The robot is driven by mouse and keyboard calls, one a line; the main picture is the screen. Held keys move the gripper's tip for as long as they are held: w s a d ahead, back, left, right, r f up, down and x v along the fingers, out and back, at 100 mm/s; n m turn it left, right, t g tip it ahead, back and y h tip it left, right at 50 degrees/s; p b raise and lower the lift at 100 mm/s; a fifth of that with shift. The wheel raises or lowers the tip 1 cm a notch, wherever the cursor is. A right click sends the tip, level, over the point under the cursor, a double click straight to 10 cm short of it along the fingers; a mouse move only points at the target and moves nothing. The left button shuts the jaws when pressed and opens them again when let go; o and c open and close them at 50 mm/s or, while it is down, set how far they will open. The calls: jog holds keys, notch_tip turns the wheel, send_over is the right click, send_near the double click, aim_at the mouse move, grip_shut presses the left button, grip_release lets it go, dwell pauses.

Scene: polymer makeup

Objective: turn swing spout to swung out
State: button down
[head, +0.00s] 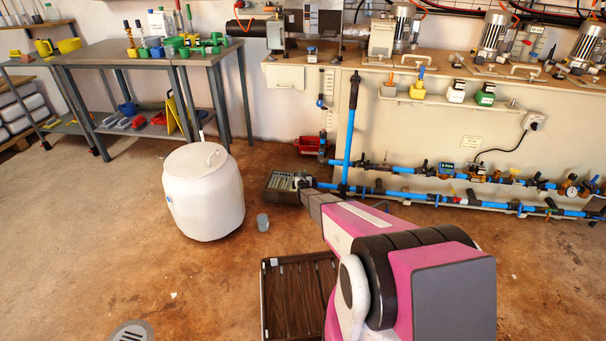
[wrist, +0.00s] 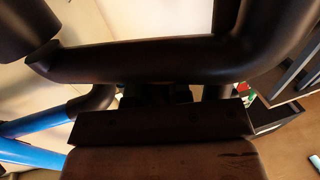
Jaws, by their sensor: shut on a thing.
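The swing spout (wrist: 160,62) is a dark, thick, bent pipe that crosses the upper part of the wrist view, close to the camera. My gripper (wrist: 165,98) reaches it from below and is shut on it; the contact itself is mostly hidden by the dark finger block. In the head view my arm reaches away to my gripper (head: 300,182), low in front of the pipework. There the spout is too small and too covered by my gripper to make out clearly.
Blue pipes (head: 348,148) with dark fittings run along the bench front, right of my gripper. A dark box (head: 278,197) sits on the floor at my gripper. A white barrel (head: 207,200), a small grey cup (head: 262,222) and a slatted wooden tray (head: 296,295) stand nearby.

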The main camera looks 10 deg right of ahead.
jog(key=s+n+y, duration=0.1)
jog(key=y, duration=0.1)
jog(key=n+y, duration=0.1)
jog(key=y, duration=0.1)
jog(key=shift+s+n, duration=0.4)
jog(key=s+d+n+g+y, duration=0.3)
jog(key=s+n+g+y, duration=0.2)
jog(key=n+g+y, duration=0.4)
jog(key=shift+s+n+g+y, duration=0.15)
jog(key=shift+n+g+y, duration=0.5)
jog(key=shift+y, duration=1.65)
jog(key=shift+d+n, duration=0.1)
jog(key=shift+n, duration=0.25)
jog(key=c, duration=1.1)
grip_release()
jog(key=shift+o, duration=0.2)
jog(key=v, duration=1.1)
